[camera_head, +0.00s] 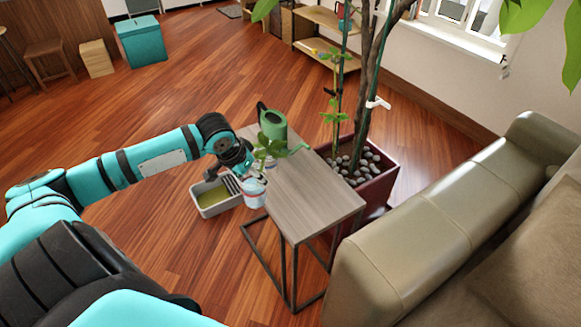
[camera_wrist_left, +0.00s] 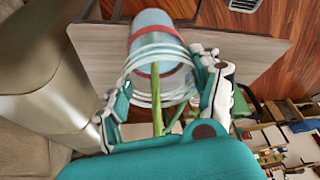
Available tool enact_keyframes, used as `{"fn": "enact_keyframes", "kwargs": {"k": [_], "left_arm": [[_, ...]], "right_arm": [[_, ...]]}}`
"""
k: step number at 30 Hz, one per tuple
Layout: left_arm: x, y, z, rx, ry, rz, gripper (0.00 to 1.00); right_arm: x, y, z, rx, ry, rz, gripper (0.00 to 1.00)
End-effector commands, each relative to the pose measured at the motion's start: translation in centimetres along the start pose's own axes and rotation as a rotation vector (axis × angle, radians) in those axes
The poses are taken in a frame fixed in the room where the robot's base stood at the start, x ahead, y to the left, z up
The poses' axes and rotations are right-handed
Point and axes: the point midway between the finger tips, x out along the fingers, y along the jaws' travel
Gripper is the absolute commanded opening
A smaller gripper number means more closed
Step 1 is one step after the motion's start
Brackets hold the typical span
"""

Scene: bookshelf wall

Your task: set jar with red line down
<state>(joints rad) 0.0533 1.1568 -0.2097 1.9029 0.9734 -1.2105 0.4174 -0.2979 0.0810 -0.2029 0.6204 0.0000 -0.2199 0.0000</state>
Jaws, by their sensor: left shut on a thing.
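The jar with the red line (camera_head: 253,193) is pale blue-white and hangs at the left edge of the small wooden table (camera_head: 318,200) in the head view. In the left wrist view the jar (camera_wrist_left: 153,28) shows a red band around it and clear rings near its rim. Green stems rise from its mouth. My left gripper (camera_head: 243,173) is shut on the jar near its rim, with a finger on each side in the wrist view. My right gripper is not in view.
A green watering can (camera_head: 273,125) stands at the table's far end. The table's near half is bare. A grey tray (camera_head: 215,196) lies on the floor to the left. A potted tree (camera_head: 375,180) and a sofa (camera_head: 430,225) stand to the right.

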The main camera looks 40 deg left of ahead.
Motion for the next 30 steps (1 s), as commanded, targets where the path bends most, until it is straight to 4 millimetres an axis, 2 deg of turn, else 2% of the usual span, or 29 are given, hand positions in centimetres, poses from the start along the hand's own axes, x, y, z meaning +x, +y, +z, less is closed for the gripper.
{"fn": "enact_keyframes", "kwargs": {"k": [1,6,12,15,25,30], "left_arm": [[0.2,0.5,-1.3,-0.001,0.011,0.007,0.07],[2.1,1.2,-4.8,-0.004,0.010,0.007,0.07],[4.4,2.1,-9.1,-0.002,0.006,0.005,0.07],[5.2,2.5,-10.6,0.000,0.004,0.005,0.07],[6.3,2.9,-12.6,0.002,0.004,0.004,0.07],[8.5,2.8,-11.4,0.001,-0.001,0.002,0.07]], "right_arm": [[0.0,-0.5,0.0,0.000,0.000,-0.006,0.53],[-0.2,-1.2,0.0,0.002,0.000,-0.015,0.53],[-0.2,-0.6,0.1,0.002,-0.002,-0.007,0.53],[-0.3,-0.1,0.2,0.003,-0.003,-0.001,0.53],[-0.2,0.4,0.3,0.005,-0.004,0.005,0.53],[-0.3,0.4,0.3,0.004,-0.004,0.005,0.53]]}}
